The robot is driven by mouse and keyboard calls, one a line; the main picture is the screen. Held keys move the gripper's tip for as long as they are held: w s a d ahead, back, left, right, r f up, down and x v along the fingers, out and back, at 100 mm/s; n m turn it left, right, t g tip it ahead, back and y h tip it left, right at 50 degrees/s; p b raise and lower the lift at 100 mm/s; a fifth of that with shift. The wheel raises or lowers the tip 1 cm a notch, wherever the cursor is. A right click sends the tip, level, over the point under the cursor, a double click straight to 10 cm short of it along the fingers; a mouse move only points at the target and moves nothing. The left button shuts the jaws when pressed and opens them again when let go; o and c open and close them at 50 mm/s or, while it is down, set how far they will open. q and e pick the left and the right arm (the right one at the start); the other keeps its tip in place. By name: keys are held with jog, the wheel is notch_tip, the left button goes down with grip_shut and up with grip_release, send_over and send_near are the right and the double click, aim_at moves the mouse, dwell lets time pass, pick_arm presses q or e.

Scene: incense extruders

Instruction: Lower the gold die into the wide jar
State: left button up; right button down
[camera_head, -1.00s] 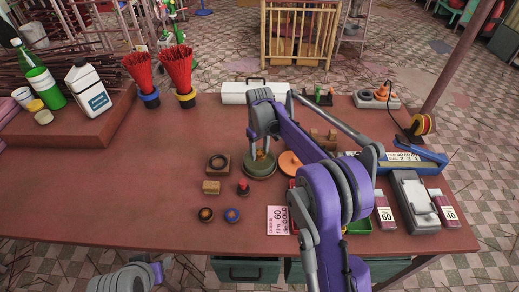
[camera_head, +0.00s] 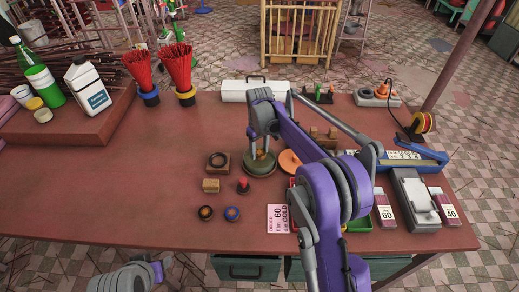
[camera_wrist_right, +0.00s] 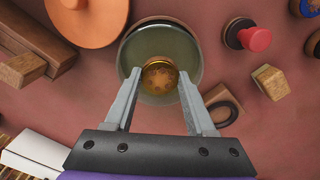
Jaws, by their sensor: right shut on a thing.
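The wide jar (camera_head: 259,169) is a round greenish glass vessel standing on the table near its middle. It also shows in the wrist view (camera_wrist_right: 133,48), seen from above. My right gripper (camera_head: 261,153) is over the jar, its fingers pointing down at the jar mouth. In the wrist view my right gripper (camera_wrist_right: 158,80) is shut on the gold die (camera_wrist_right: 160,76), a small round gold piece with a pattern of dark spots. The die lies within the jar's outline; I cannot tell its exact depth.
An orange disc (camera_head: 289,162) lies right of the jar. A wooden block with a dark ring (camera_head: 218,163), a small wooden block (camera_head: 211,186) and a red-topped stamp (camera_head: 243,186) stand to its left. The left middle of the table (camera_head: 110,190) is clear.

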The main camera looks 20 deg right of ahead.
aim_at(259, 152)
pick_arm(q)
jog(key=shift+s+f+b, duration=0.25)
jog(key=shift+f+b, duration=0.2)
jog(key=shift+f, duration=0.25)
jog(key=shift+s+f+b, duration=0.25)
jog(key=shift+f+b, duration=0.2)
jog(key=shift+f, duration=0.2)
pick_arm(e)
jog(key=shift+f, duration=2.15)
jog(key=shift+c, duration=0.8)
grip_release()
